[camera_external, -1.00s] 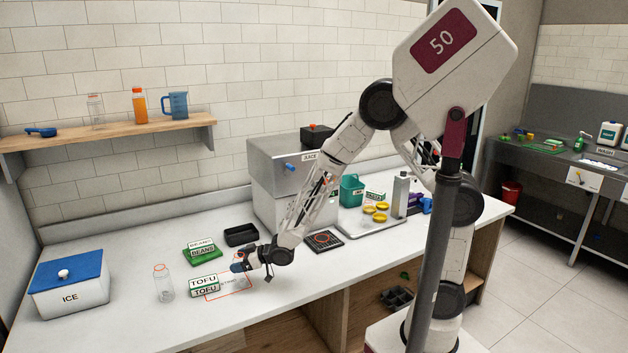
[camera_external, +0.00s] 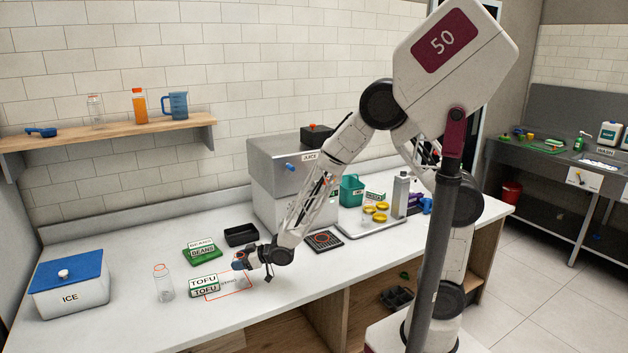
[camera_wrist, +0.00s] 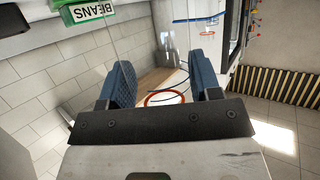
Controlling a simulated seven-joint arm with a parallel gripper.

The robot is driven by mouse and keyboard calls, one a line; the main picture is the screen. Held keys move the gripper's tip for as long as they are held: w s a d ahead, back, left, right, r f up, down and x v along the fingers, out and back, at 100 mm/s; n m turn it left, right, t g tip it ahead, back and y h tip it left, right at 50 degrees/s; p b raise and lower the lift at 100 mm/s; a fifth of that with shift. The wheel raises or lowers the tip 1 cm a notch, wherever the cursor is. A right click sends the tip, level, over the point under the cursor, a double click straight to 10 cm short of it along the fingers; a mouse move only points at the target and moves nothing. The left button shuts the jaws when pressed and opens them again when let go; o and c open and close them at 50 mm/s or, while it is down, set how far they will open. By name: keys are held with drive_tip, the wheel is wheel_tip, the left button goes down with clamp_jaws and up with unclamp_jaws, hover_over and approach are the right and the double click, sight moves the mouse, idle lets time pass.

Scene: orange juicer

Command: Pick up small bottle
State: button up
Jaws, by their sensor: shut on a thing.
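The small clear bottle (camera_external: 244,282) shows only faintly under my gripper (camera_external: 240,266) in the external view, at the red-outlined square on the counter. In the wrist view its orange-red ring (camera_wrist: 165,98) lies between the two blue fingers of my gripper (camera_wrist: 163,80). My gripper is shut on it. The clear body is hard to make out, and I cannot tell whether its base touches the counter. Another clear bottle (camera_external: 164,285) with a red ring stands upright to the left of the tofu boxes.
Tofu boxes (camera_external: 204,286) sit just left of my gripper. Green beans boxes (camera_external: 202,253) and a black tray (camera_external: 241,235) lie behind. The ice box (camera_external: 70,288) is far left, the juicer (camera_external: 285,185) at the back. The front left counter is clear.

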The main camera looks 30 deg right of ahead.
sight(241, 252)
drive_tip(key=shift+r, duration=0.1)
drive_tip(key=shift+r, duration=1.7)
drive_tip(key=s+d+r, duration=0.1)
drive_tip(key=s+d, duration=1)
drive_tip(key=shift+d+r, duration=0.15)
drive_tip(key=shift+d, duration=0.1)
drive_tip(key=shift+d, duration=0.1)
